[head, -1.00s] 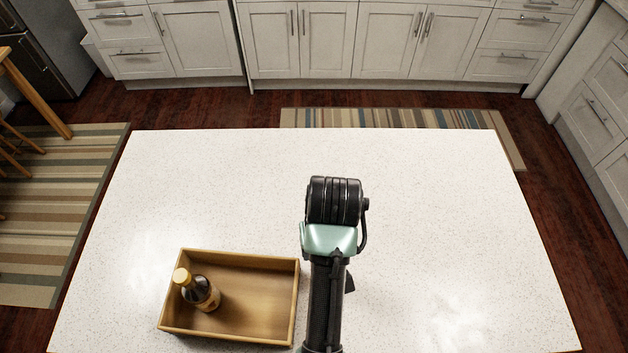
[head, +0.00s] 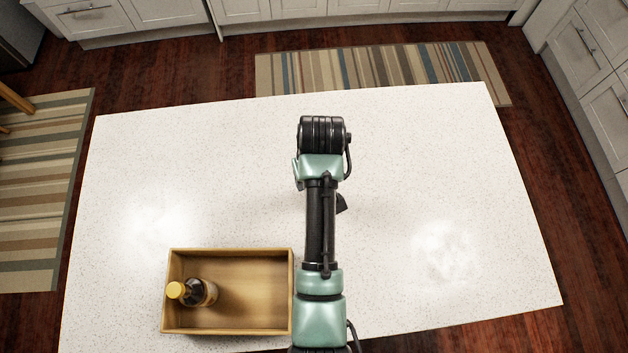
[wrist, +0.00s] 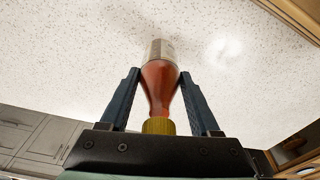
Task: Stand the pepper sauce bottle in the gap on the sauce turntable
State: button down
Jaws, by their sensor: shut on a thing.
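A bottle of red-orange sauce with a gold cap and pale label, which looks like the pepper sauce bottle (wrist: 159,88), is between my gripper's fingers (wrist: 161,76) in the wrist view. My gripper is shut on it, with the cap toward the palm and the labelled end pointing away. In the head view my arm hides the gripper and the held bottle. The sauce turntable and its gap do not show in either view.
A wooden box (head: 292,292) stands at the front left of the white counter (head: 400,160). A dark bottle with a yellow cap (head: 194,292) stands inside its left part. The counter is clear beyond the box and to the right of my arm.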

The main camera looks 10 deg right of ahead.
jog(key=shift+f, duration=1.5)
jog(key=shift+f, duration=0.15)
jog(key=shift+c, duration=0.8)
grip_release()
jog(key=shift+o, duration=0.2)
